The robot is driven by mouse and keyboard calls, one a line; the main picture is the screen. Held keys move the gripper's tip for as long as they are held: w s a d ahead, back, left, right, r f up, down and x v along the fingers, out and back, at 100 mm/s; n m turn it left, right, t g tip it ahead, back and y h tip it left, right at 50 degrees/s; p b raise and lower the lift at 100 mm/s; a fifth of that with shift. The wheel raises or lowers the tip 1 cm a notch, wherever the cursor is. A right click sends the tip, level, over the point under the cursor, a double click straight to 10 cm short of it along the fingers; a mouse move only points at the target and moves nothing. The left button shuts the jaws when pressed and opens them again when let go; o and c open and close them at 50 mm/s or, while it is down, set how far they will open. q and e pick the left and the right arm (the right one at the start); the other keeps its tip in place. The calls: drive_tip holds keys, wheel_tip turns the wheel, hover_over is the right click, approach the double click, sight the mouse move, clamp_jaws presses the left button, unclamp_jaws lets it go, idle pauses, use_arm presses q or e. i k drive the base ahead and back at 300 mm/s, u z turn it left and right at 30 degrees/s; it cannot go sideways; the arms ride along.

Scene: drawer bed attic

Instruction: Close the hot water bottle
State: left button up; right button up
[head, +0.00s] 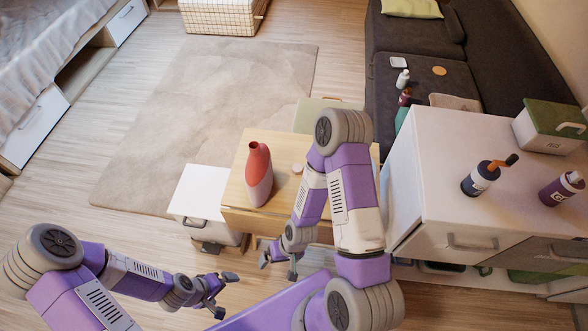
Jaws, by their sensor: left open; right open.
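The red hot water bottle (258,178) stands upright on the small wooden table, its neck pointing up with a darker opening at the top. A small pale round piece (297,168), which looks like a cap, lies on the table to the right of the bottle. My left gripper (226,295) is open and empty, low in front of the table and apart from the bottle. My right gripper (278,268) is open and empty near the table's front edge, below the bottle in the picture. My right arm hides the table's right part.
The wooden table (236,193) has a white drawer unit (196,196) at its left. A dark sofa (420,50) stands behind. The rug (210,110) is clear.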

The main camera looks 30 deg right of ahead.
sight(258, 175)
drive_tip(key=u, duration=1.8)
drive_tip(key=k, duration=1)
drive_tip(key=z, duration=1.3)
drive_tip(key=i, duration=0.5)
drive_tip(key=z, duration=0.05)
